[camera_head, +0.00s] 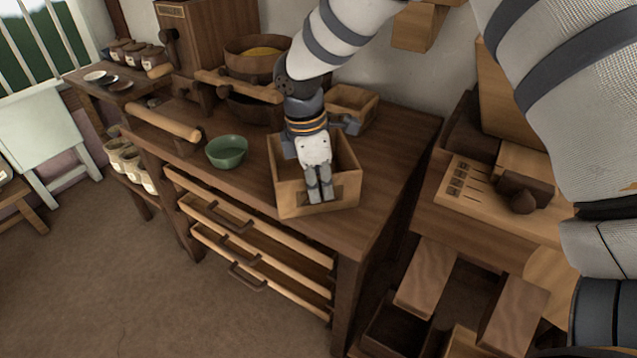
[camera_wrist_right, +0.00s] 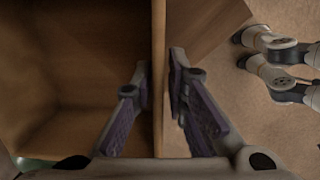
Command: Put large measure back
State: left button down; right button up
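A large open wooden box (camera_head: 288,192), which looks like the large measure, stands on the bench top near its front right edge. It looks empty. My right gripper (camera_head: 321,196) reaches down over its front wall. In the right wrist view my gripper (camera_wrist_right: 160,85) has one finger on each side of the box wall (camera_wrist_right: 159,40), with a small gap visible on each side. The fingers look open. A smaller open wooden box (camera_head: 352,97) stands behind, partly hidden by my arm. My left gripper is not in view.
A green bowl (camera_head: 227,151) stands left of the box. A wooden tub (camera_head: 254,46) with yellow contents stands behind. Drawers (camera_head: 247,228) under the bench look partly pulled out. To the right are a side bench (camera_head: 487,207) and wooden blocks (camera_head: 427,277). Floor is clear at front left.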

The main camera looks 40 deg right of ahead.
jog(key=shift+o, duration=0.2)
jog(key=r, duration=0.4)
jog(key=a+r, duration=0.1)
jog(key=r, duration=0.7)
jog(key=shift+w+a+p, duration=0.15)
jog(key=shift+a+p, duration=0.15)
jog(key=shift+p, duration=0.1)
